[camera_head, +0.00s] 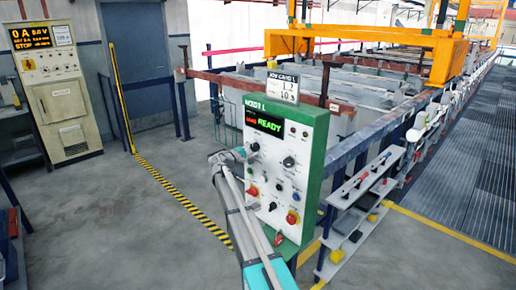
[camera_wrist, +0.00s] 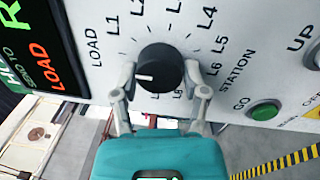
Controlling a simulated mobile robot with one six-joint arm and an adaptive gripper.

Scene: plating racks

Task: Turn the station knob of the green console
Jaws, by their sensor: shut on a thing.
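The green console (camera_head: 314,150) stands in the middle of the head view, with a white panel and a lit display reading READY. The station knob (camera_wrist: 165,62) is round and black with a white pointer mark, seen close up in the wrist view. Its mark points to the picture's left, below the LOAD label. Labels such as L1, L2, L4, L5 and L6 ring it. My gripper (camera_wrist: 160,92) is shut on the knob, one finger on each side.
A green GO button (camera_wrist: 264,110) sits right of the knob in the wrist view. Other knobs and red emergency buttons (camera_head: 293,217) are on the panel. A shelf rack (camera_head: 350,195) stands to the right.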

